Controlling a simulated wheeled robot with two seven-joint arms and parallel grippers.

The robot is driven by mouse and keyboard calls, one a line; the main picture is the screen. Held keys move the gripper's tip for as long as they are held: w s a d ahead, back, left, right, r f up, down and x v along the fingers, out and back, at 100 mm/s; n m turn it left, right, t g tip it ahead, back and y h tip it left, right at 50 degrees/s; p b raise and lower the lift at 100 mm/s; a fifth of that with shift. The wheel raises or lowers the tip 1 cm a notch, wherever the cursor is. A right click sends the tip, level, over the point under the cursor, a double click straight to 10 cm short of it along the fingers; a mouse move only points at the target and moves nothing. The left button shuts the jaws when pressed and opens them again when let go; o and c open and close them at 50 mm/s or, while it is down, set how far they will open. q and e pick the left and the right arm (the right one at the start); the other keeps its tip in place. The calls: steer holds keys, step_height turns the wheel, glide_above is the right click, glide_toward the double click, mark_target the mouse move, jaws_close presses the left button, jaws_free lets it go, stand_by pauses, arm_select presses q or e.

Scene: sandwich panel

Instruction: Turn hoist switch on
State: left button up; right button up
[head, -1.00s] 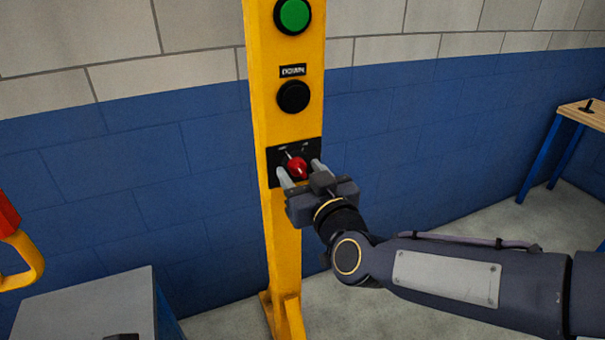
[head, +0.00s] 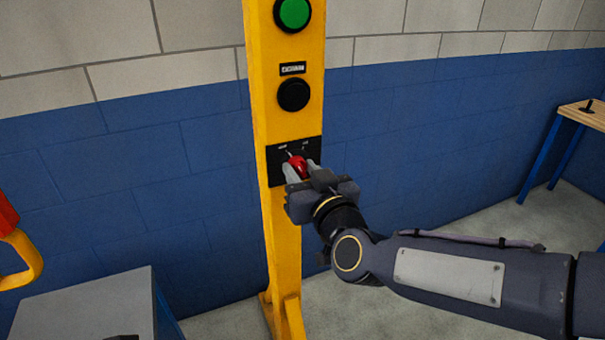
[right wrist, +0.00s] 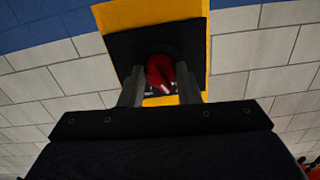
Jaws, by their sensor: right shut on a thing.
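The hoist switch is a red rotary knob (head: 297,165) on a black plate (head: 313,151) low on the yellow post (head: 288,225). My right gripper (head: 301,173) reaches the plate from the lower right and is shut on the red knob. In the right wrist view the red knob (right wrist: 160,73) sits between the two grey fingers (right wrist: 159,88), with the black plate around it. A small white pointer line shows at the knob's upper left in the head view. The small labels above the knob are too blurred to read. My left gripper is not seen clearly.
Above the switch are a black button (head: 293,95) under a small label and a green button (head: 292,14). A grey-topped stand (head: 85,305) and a red and yellow handle (head: 20,250) are at left. A wooden-topped table (head: 580,115) stands at far right.

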steer(key=m+b, duration=0.3)
steer(key=m, duration=0.3)
steer(key=shift+f, duration=0.15)
steer(key=m+b, duration=0.2)
steer(key=m, duration=0.2)
steer(key=shift+m+b, duration=0.35)
steer(key=shift+m, duration=0.05)
steer(key=o, duration=1)
steer(key=shift+s, duration=0.1)
steer(key=p+v, duration=0.1)
steer(key=v, duration=0.6)
steer(key=shift+s+d, duration=0.2)
steer(key=shift+s, duration=0.15)
